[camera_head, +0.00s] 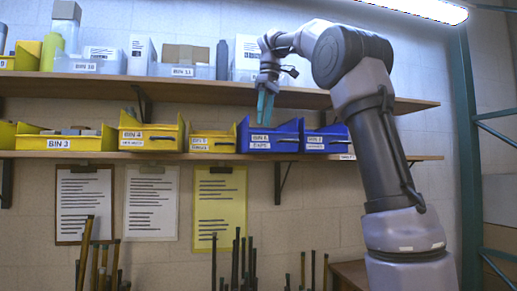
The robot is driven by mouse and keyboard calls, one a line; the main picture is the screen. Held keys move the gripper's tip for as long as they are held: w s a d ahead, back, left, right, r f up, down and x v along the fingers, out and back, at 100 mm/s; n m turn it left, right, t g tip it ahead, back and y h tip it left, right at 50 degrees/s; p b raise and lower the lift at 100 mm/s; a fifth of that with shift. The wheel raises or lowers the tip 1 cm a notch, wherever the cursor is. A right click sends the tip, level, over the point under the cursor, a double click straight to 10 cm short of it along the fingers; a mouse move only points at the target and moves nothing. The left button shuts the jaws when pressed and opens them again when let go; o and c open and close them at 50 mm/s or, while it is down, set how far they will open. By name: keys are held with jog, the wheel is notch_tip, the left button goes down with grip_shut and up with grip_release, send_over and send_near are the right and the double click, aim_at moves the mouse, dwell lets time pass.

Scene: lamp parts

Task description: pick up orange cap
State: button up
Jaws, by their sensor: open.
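My gripper (265,108) is at the upper middle of the head view, with its teal fingers pointing down. It is open, and I see nothing between the fingers. The fingertips appear in front of or just above a blue bin (270,141) labelled BIN 6, whose front label seems to read CAPS. I cannot tell their exact depth. No orange cap shows; the inside of this bin is hidden by its front wall.
A second blue bin (326,141) stands close on the right, and a yellow bin (213,144) on the left, all on the lower shelf (400,157). The upper shelf (330,97) with boxes runs close behind my gripper. Tubes and rods (240,262) stand below.

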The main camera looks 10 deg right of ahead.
aim_at(261, 139)
jog(key=f, duration=0.5)
jog(key=a+f, duration=0.1)
jog(key=f, duration=0.1)
jog(key=shift+w+f, duration=0.15)
jog(key=shift+w, duration=0.25)
grip_shut()
